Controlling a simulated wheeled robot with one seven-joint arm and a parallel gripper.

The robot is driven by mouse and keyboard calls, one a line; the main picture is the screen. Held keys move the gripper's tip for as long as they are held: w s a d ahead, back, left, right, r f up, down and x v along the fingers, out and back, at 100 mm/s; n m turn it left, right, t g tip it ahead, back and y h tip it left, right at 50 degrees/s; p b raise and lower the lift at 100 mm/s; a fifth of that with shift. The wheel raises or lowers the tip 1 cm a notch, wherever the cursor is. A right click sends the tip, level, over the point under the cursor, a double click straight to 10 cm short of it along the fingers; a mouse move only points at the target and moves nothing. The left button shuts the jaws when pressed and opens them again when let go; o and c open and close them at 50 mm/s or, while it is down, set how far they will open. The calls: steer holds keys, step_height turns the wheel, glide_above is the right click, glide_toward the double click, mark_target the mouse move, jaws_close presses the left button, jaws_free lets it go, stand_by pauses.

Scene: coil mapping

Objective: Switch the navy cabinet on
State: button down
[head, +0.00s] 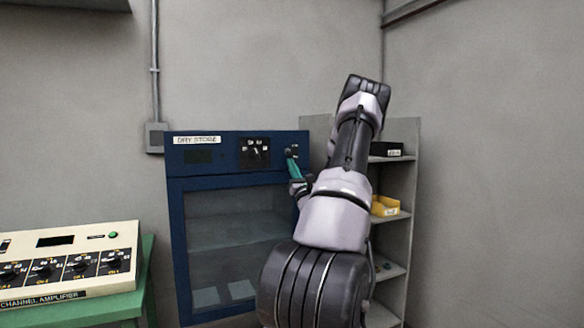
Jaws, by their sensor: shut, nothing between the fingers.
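The navy cabinet (175,235) stands against the back wall, with a "DRY STORE" label (197,140) at its top left. Its upper panel has a dark display (199,156), a black dial (255,152) and a small dark switch plate (296,149) at the right end. My gripper (290,155) has teal fingers, is shut and empty, and its tips are at or just in front of the switch plate. The fingers partly cover the plate, so I cannot tell the switch's position or whether they touch. The display looks dark. My arm hides the cabinet's lower right part.
A channel amplifier (120,262) with several knobs sits on a green table (120,312) at the left. A grey shelf unit (410,205) stands right of the cabinet, holding a black box (386,149) and a yellow bin (384,207). A wall box (155,138) with conduit is behind.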

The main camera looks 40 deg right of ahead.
stand_by(0.4)
steer(key=shift+s+r+g+y, duration=0.15)
steer(key=shift+g+y, duration=0.15)
